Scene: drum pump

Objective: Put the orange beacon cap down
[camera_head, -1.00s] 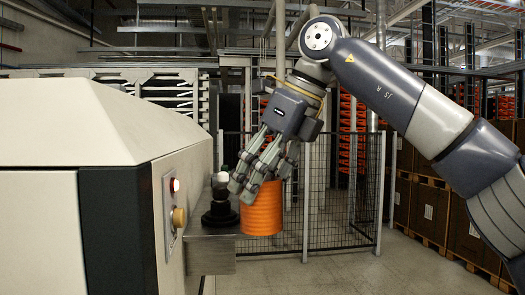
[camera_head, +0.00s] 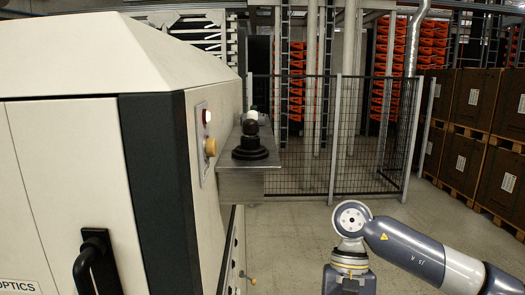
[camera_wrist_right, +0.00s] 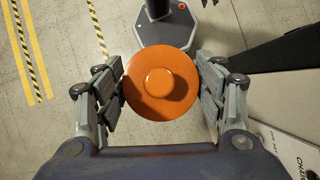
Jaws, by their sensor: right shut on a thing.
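The orange beacon cap (camera_wrist_right: 160,104) is round with a raised middle, and in the right wrist view it sits between the fingers of my right gripper (camera_wrist_right: 160,80). The fingers press on it from both sides. In the head view my right arm reaches down at the lower right. Its wrist meets the bottom edge there, so the fingers and the cap are out of that view. My left gripper is in neither current view.
A grey flat base with a dark post (camera_wrist_right: 168,28) stands on the floor beyond the cap. A white machine (camera_head: 60,170) fills the left, with a metal shelf (camera_head: 240,185) bearing a black knobbed fitting (camera_head: 250,145). A mesh fence (camera_head: 375,140) and stacked brown boxes (camera_head: 465,165) stand behind.

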